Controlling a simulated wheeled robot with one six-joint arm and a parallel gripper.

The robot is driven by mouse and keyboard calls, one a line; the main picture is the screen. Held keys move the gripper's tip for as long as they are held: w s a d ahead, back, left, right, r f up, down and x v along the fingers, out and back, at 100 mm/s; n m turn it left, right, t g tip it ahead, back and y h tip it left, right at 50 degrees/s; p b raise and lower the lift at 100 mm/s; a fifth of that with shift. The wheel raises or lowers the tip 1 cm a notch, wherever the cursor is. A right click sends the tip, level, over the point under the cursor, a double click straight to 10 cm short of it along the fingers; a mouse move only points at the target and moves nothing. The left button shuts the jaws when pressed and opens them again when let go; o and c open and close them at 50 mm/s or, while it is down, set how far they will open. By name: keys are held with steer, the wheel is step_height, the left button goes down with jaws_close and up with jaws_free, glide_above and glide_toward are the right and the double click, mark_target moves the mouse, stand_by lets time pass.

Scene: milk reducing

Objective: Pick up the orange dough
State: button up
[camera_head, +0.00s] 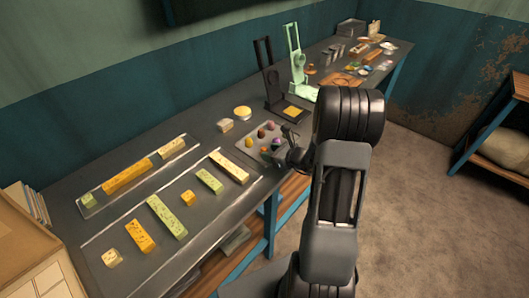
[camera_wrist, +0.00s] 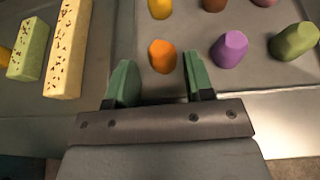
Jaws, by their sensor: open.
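The orange dough (camera_wrist: 162,56) is a small rounded lump on a grey tray (camera_wrist: 188,92). In the wrist view it lies just beyond and between the tips of my gripper (camera_wrist: 160,78). My gripper's two green fingers are apart, with nothing held between them. In the head view my gripper (camera_head: 285,147) is at the tray's near right edge. The orange dough (camera_head: 264,149) shows there as a small spot beside it.
A purple lump (camera_wrist: 229,49) and a green lump (camera_wrist: 295,41) sit right of the orange one. A yellow lump (camera_wrist: 160,8) and darker ones lie behind. Speckled bars (camera_wrist: 69,48) lie to the left. A black press (camera_head: 272,85) stands behind the tray.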

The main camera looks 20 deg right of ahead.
mark_target(264, 150)
steer(key=shift+x, duration=1.9)
steer(key=shift+w+r, duration=0.1)
steer(key=shift+r, duration=0.05)
steer(key=c, duration=0.7)
steer(key=shift+o, duration=0.2)
steer(key=shift+r, duration=0.1)
